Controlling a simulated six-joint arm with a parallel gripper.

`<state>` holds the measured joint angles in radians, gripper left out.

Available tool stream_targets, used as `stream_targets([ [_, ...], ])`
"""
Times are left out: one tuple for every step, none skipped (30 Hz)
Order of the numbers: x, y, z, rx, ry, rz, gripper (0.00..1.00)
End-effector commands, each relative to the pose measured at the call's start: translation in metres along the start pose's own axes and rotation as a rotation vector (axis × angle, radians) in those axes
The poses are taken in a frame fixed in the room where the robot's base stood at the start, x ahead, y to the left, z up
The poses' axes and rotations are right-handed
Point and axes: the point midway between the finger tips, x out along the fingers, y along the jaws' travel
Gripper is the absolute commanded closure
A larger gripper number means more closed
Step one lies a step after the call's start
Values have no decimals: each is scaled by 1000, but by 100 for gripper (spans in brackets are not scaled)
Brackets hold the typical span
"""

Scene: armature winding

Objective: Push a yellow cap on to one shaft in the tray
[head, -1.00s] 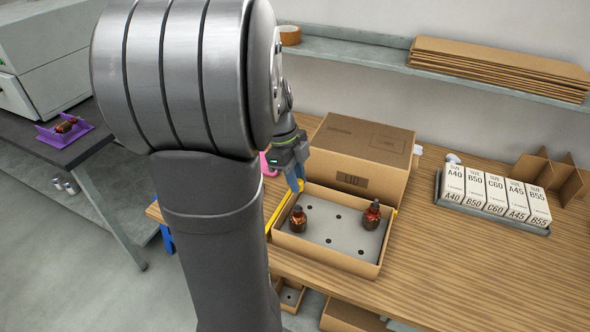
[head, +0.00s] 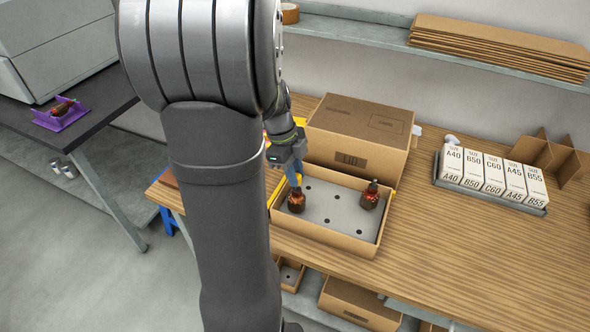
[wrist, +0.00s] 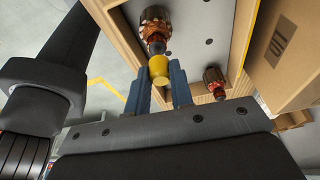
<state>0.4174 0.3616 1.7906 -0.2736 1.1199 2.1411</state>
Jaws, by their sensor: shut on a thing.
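The cardboard tray (head: 325,240) sits on the wooden bench with a grey insert full of dark holes. Two copper-wound armatures stand upright in it: a left one (head: 296,203) and a right one (head: 370,197). My gripper (head: 294,178) is above the left armature, its blue fingers pointing down. In the wrist view the fingers are shut on a yellow cap (wrist: 159,72). The cap is in line with the shaft of the left armature (wrist: 154,28) and at its end; whether it is on the shaft I cannot tell. The other armature (wrist: 215,82) shows no cap.
A closed cardboard box (head: 357,135) stands right behind the tray. A rack of white size boxes (head: 490,179) is to the right, with cardboard dividers (head: 551,157) behind. Another armature lies on a purple holder (head: 61,115) at left. Bench right of the tray is clear.

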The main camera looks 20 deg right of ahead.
Motion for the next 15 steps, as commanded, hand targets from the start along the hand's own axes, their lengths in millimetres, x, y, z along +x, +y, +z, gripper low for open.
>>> stream_targets([
  [2,0,0,0,1,1,100],
  [3,0,1,0,1,1,100],
  [4,0,1,0,1,1,100],
  [5,0,1,0,1,2,100],
  [6,0,1,-1,1,2,100],
  [7,0,2,-1,1,2,100],
  [8,0,2,-1,1,1,100],
  [9,0,2,-1,1,1,100],
  [10,0,3,-1,1,1,100],
  [11,0,3,-1,1,1,100],
  [12,0,3,-1,1,1,100],
  [13,0,3,-1,1,1,100],
  [14,0,4,-1,1,1,100],
  [14,0,4,-1,1,2,100],
  [16,0,4,-1,1,2,100],
])
